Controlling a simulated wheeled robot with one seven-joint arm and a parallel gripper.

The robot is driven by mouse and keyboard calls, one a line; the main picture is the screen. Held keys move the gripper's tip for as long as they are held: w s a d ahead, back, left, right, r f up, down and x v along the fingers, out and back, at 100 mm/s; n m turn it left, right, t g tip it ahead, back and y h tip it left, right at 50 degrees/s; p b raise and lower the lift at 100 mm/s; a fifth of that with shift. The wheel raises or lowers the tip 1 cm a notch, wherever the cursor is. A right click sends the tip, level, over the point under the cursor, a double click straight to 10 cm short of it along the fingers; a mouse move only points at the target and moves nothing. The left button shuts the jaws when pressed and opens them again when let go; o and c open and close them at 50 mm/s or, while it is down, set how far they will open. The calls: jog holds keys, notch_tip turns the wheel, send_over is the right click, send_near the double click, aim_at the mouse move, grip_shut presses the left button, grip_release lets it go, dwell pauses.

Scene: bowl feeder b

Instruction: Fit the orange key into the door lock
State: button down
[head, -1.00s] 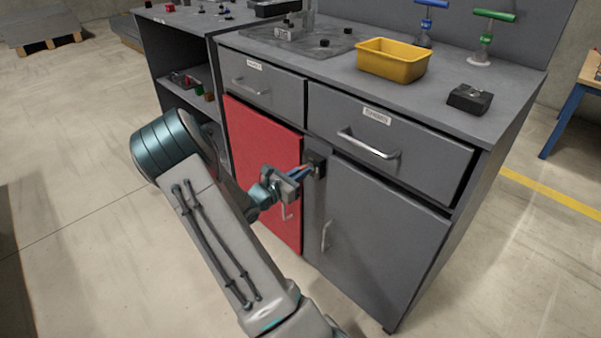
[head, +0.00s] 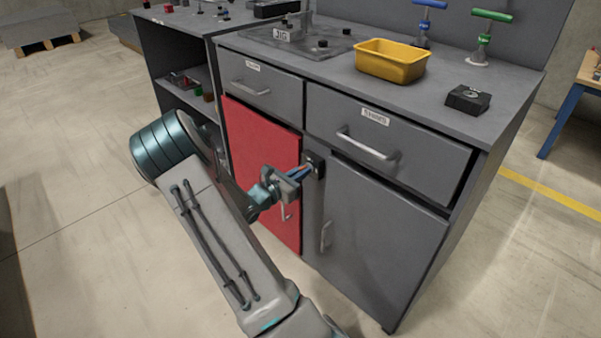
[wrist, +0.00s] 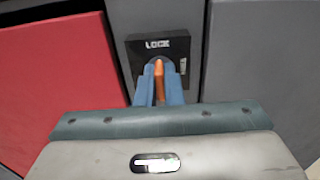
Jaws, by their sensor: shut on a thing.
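The orange key (wrist: 158,80) is between the blue fingers of my gripper (wrist: 158,84) in the wrist view, and the fingers are shut on it. The door lock (wrist: 184,48) is a black block labelled LOCK, straight ahead of the fingertips. The key's far end points at the lock's face; whether it is inside the keyhole is hidden by the fingers. In the head view my gripper (head: 303,172) reaches the lock (head: 316,162) on the post between the red door and the grey door. The key is barely visible there.
The red door (head: 262,165) is left of the lock and the grey door (head: 385,235) is right of it, each with a handle. Drawers sit above. A yellow bin (head: 390,68) and a small black block (head: 468,99) stand on the countertop (head: 430,110).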

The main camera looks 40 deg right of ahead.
jog(key=shift+d, duration=0.2)
dwell(0.6)
jog(key=c, duration=1.5)
grip_release()
